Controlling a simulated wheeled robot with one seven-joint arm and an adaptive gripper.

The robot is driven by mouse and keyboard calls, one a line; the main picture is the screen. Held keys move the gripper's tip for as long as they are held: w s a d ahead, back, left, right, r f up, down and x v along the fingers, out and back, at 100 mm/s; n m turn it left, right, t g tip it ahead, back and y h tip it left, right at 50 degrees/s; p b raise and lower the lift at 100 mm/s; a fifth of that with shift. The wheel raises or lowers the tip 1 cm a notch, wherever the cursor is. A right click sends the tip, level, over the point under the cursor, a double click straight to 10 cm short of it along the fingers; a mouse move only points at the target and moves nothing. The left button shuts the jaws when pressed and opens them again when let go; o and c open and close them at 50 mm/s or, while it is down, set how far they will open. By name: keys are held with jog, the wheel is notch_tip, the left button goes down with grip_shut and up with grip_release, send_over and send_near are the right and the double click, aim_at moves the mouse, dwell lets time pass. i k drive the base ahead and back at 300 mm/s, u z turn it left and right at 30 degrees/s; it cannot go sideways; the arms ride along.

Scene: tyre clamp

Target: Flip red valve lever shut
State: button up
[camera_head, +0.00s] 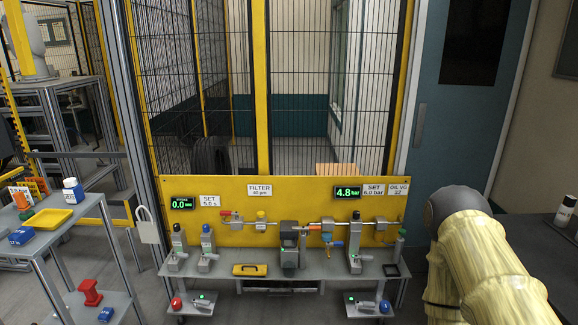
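A small red lever (227,213) shows on the left part of the yellow panel (290,188), beside a metal fitting on the pipe line. It appears to lie roughly level, but it is too small to tell its exact setting. My gripper is out of the picture.
A grey bench (215,268) below the panel holds upright clamps, a grey block (290,250) and a yellow-handled item (249,269). A grey cart (45,240) with a yellow tray (54,219) stands left. A dark table (540,245) stands right.

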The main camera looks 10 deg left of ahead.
aim_at(222, 213)
jog(key=u, duration=0.3)
jog(key=i, duration=1.85)
jog(key=u, duration=0.7)
jog(key=i, duration=0.75)
jog(key=u, duration=0.85)
